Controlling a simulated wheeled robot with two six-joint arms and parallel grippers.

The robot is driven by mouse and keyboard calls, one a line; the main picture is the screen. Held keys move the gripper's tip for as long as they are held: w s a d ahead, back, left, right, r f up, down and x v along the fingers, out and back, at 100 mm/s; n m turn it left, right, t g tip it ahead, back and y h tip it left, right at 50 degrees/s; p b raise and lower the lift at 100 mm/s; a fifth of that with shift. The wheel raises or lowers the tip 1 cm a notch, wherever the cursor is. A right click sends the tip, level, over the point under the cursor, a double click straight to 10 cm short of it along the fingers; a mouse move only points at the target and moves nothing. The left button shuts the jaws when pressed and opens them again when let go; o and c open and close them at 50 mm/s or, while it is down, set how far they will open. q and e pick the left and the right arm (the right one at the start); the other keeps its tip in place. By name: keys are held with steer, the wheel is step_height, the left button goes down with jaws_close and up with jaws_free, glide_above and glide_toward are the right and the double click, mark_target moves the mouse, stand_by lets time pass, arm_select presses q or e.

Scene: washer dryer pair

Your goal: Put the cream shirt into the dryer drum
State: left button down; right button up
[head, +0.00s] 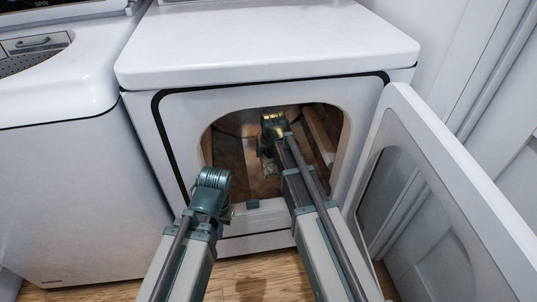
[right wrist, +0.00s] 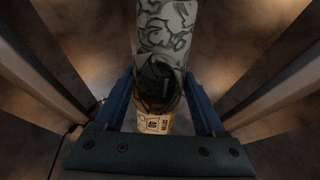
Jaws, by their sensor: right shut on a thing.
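The dryer drum (head: 235,150) shows through the round-topped opening of the white dryer (head: 260,45). My right gripper (head: 266,158) is inside the opening. In the right wrist view my right gripper (right wrist: 158,98) is shut on a pale thing with dark scrawled lines (right wrist: 166,32), which I take to be the cream shirt. A small pale patch of it (head: 270,168) shows below the gripper in the head view. A cream printed part (right wrist: 155,124) shows between the fingers. My left gripper (head: 228,212) is outside, in front of the opening's lower left; its fingers are mostly hidden.
The dryer door (head: 465,195) stands wide open at the right, close to my right arm. A white washer (head: 70,190) stands on the left. A wall or panel (head: 500,60) is on the right. Wood floor (head: 255,290) shows below.

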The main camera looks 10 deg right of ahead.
steer(key=o, duration=1.6)
steer(key=shift+c, duration=0.2)
steer(key=shift+r, duration=0.1)
steer(key=p+v, duration=0.7)
steer(key=shift+s+r, duration=0.15)
steer(key=shift+r, duration=0.1)
steer(key=shift+f, duration=0.1)
